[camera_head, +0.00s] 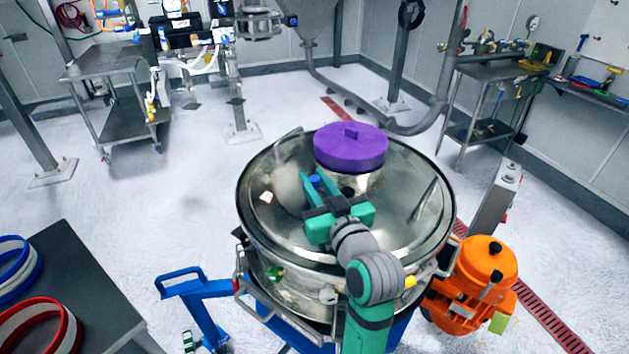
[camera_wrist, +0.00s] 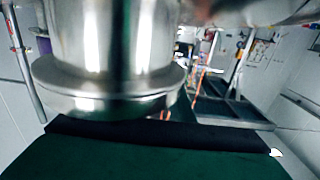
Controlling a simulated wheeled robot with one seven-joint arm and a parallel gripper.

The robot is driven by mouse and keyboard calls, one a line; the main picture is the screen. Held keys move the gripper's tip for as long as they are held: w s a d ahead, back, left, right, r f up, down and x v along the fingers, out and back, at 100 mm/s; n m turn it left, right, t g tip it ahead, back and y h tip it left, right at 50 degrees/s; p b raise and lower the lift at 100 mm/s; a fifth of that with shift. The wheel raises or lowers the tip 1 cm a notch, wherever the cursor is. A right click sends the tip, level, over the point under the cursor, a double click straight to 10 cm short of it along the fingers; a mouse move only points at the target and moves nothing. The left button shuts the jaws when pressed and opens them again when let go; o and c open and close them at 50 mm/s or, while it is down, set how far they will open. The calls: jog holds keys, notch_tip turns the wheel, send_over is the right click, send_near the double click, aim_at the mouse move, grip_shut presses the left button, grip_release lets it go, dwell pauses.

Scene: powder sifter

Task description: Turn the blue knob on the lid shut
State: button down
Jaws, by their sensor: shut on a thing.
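The metal lid (camera_head: 275,230) is a round, shiny dome on top of the sifter. The small blue knob (camera_head: 315,181) is on the lid, left of and below the purple cap. My gripper (camera_head: 316,184), green with dark parts, reaches over the lid from the front, and its fingertips are shut on the blue knob. The fingers partly hide the knob, so its turn angle cannot be told.
The purple cap (camera_head: 350,150) covers a steel neck just behind my gripper. An orange motor (camera_head: 483,265) is at the sifter's right, and a blue handle (camera_head: 185,285) at its left. A dark table (camera_head: 75,285) with red and blue rings is at lower left.

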dwell(0.4)
jog(key=c, duration=1.6)
grip_release()
jog(key=shift+o, duration=0.2)
jog(key=shift+m+h, duration=0.4)
jog(key=shift+h, duration=0.1)
